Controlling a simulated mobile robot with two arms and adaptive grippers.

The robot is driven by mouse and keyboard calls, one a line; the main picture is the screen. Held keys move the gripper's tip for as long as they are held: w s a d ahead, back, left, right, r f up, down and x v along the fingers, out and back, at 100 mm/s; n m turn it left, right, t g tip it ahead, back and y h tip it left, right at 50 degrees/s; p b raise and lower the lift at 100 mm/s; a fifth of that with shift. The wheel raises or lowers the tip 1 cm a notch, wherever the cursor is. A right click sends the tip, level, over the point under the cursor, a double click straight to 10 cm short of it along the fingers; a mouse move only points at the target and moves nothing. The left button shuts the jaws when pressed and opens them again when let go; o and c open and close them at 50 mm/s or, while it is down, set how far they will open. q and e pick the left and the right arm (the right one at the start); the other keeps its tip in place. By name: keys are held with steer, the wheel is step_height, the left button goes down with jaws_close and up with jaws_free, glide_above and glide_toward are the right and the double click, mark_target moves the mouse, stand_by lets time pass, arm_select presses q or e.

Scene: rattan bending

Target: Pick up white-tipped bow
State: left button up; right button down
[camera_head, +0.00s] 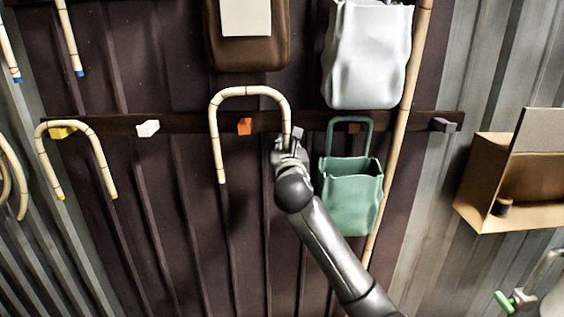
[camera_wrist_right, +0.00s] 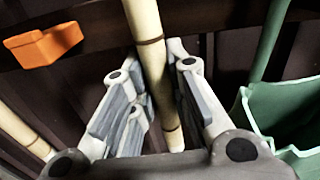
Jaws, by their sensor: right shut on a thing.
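The white-tipped bow (camera_head: 250,91) is a pale rattan U-shape with its arch up. Its left leg hangs to a pale tip. My right gripper (camera_head: 289,140) is shut on the bow's right leg, with the hand hiding that leg's lower part in the head view. In the right wrist view the bow's leg (camera_wrist_right: 147,38) runs between the two fingers of the gripper (camera_wrist_right: 160,95). The arch stands above the orange peg (camera_head: 244,126) with a visible gap. My left gripper is not in view.
A white peg (camera_head: 148,128) is bare. A yellow-tipped bow hangs at the yellow peg (camera_head: 63,132). A green bag (camera_head: 350,190) hangs close right of my gripper, with a long pole (camera_head: 400,130) beside it. A white bag (camera_head: 366,55) hangs above.

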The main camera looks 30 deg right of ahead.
arm_select(q)
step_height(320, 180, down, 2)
steer(key=shift+b, duration=0.85)
arm_select(e)
steer(key=s+a+r, duration=0.2)
steer(key=s+r, duration=0.3)
steer(key=s, duration=0.4)
steer(key=shift+s+a, duration=0.2)
steer(key=shift+s, duration=0.1)
